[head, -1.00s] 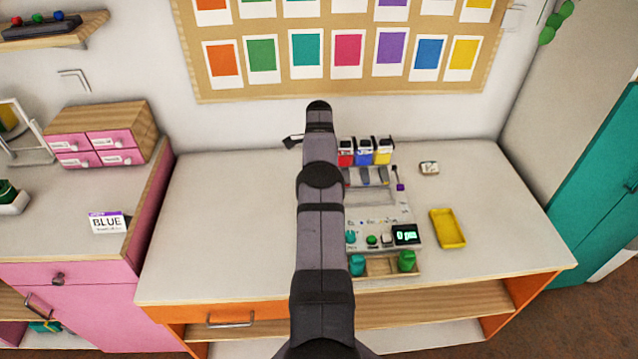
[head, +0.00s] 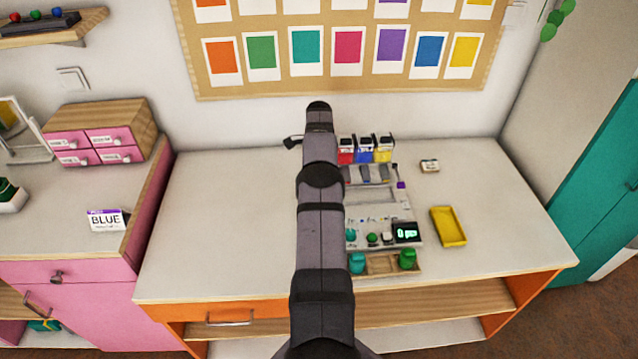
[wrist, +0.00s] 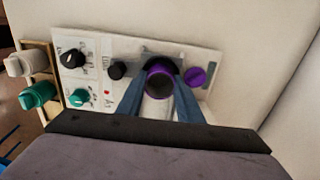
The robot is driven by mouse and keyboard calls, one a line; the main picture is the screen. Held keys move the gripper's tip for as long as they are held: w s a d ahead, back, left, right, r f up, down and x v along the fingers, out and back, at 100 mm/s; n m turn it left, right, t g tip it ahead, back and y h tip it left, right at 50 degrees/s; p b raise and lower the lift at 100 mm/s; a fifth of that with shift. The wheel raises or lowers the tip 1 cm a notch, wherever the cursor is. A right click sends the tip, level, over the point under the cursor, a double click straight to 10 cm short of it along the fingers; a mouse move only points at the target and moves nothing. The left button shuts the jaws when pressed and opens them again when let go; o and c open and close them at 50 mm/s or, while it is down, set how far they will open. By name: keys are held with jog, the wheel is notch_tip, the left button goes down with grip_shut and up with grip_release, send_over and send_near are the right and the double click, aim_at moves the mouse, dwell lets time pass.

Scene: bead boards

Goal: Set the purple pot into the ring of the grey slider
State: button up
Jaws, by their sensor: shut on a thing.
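In the wrist view the purple pot (wrist: 159,82) is a round purple piece with a dark centre, held between the two blue-grey fingers of my gripper (wrist: 159,96). A dark curved edge lies behind its far side, against a grey strip (wrist: 128,57) on the pale board. That may be the grey slider with its ring. I cannot tell whether the pot is inside the ring, above it or beside it. A separate purple disc (wrist: 195,77) lies on the board just right of the pot. In the head view my arm hides the gripper and pot.
The board (head: 386,212) carries knobs, several sliders and a green-lit display (head: 406,233). Red, blue and yellow containers (head: 364,149) stand behind it. A wooden tray (head: 382,265) with green pieces sits in front. A yellow tray (head: 448,227) lies right; the table's left side is clear.

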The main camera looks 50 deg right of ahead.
jog(key=shift+f+b, duration=0.35)
dwell(0.3)
jog(key=o, duration=1.5)
jog(key=shift+o, duration=0.2)
jog(key=shift+r, duration=0.15)
notch_tip(320, 180, up, 7)
jog(key=p, duration=0.4)
jog(key=shift+p, duration=0.35)
